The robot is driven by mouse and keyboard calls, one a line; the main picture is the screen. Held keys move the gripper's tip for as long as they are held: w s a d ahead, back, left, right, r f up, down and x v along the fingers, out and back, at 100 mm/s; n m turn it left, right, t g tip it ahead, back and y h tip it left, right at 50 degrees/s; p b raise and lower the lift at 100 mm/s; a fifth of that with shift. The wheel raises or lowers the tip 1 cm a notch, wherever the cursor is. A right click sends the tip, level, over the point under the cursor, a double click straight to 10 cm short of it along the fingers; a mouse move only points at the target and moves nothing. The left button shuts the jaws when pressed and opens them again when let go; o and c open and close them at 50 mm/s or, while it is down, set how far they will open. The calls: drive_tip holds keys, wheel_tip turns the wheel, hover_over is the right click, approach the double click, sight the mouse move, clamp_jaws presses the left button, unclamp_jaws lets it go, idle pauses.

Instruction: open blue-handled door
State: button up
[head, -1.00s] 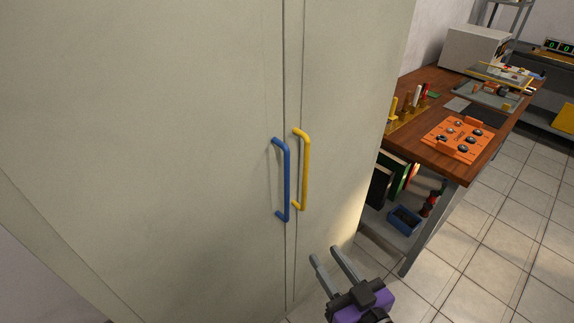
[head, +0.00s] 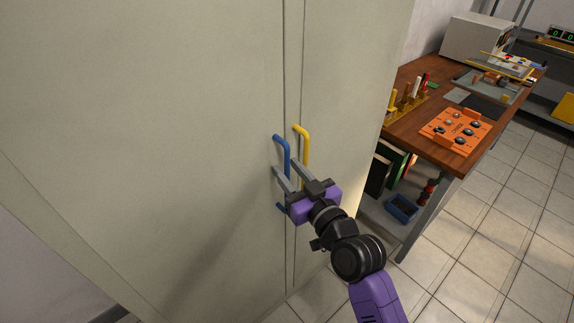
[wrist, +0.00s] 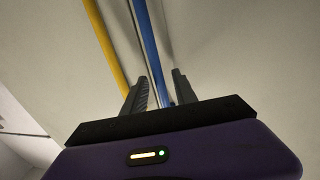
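The blue handle (head: 283,150) is a vertical bar on the left door (head: 200,120) of a tall pale cabinet, at the seam between two doors. My gripper (head: 286,168) is in front of it with its fingers open toward the door, hiding much of the handle's lower half. In the wrist view, the blue handle (wrist: 150,50) runs down between my two spread fingers (wrist: 158,88). The fingers look apart from it, one on each side. Both doors look shut at the seam.
The yellow handle (head: 304,145) on the right door is close beside the blue one, just outside my fingers in the wrist view (wrist: 106,45). A wooden workbench (head: 418,140) with an orange board (head: 455,129) stands right of the cabinet. Tiled floor (head: 470,225) is clear at the lower right.

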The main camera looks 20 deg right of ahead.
drive_tip(key=shift+w+a, duration=0.1)
drive_tip(key=shift+w, duration=0.4)
drive_tip(key=shift+c, duration=0.4)
clamp_jaws()
idle(0.7)
